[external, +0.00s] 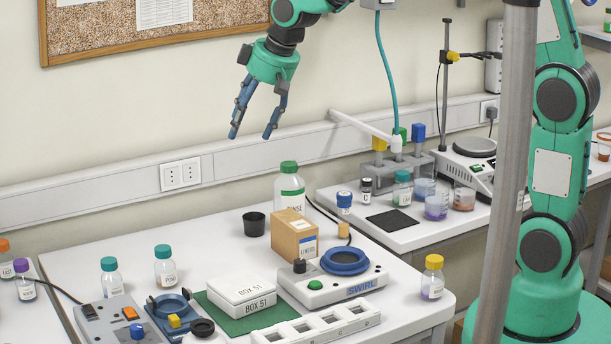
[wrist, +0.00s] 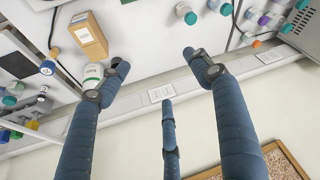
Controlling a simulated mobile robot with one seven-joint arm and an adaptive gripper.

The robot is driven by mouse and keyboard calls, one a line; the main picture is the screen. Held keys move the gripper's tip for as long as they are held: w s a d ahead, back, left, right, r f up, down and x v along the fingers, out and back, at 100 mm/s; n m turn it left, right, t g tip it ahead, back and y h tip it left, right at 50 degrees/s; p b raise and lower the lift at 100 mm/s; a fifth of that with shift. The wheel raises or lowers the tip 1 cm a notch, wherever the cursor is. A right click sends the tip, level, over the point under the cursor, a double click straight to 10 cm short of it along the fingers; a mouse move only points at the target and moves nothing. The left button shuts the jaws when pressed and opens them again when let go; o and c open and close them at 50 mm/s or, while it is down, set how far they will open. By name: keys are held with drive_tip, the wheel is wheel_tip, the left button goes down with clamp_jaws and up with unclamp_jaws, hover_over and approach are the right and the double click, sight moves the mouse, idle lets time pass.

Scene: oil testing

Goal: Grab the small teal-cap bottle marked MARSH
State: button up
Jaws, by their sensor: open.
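Several small clear bottles with teal caps are in view, and their label print is too small to read, so I cannot tell which is marked MARSH. In the external view one teal-cap bottle (external: 111,282) stands at the left of the front bench and a second teal-cap bottle (external: 165,270) stands right of it. A third teal-cap bottle (external: 402,190) stands on the back bench. Teal-cap bottles also show at the top of the wrist view (wrist: 187,14). My gripper (external: 252,136) is open and empty, high above the front bench near the wall; its fingers fill the wrist view (wrist: 156,68).
A RINSE bottle (external: 289,190), a black cup (external: 254,224), a cardboard box (external: 294,236) and a SWIRL device (external: 330,285) stand mid-bench. BOX 51 (external: 242,287) lies on a green mat. A yellow-cap bottle (external: 432,278) stands at the right. The bench's back left is clear.

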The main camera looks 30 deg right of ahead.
drive_tip(key=w+a+f+n+p, duration=0.1)
drive_tip(key=w+a+f, duration=0.1)
drive_tip(key=a+f, duration=0.35)
drive_tip(key=w+a+f+n, duration=0.1)
drive_tip(key=w+a+f, duration=0.2)
drive_tip(key=a, duration=0.6)
drive_tip(key=n+g, duration=0.1)
drive_tip(key=n, duration=0.1)
approach(113, 260)
drive_tip(key=shift+s+d+r+y+p, duration=0.15)
drive_tip(key=shift+d+r+y+p, duration=0.25)
drive_tip(key=shift+d+p, duration=0.1)
drive_tip(key=shift+f, duration=0.15)
drive_tip(key=shift+x, duration=4.2)
drive_tip(key=shift+b+x, duration=0.3)
drive_tip(key=shift+x, duration=2.25)
drive_tip(key=shift+a, duration=0.1)
drive_tip(key=c, duration=1.3)
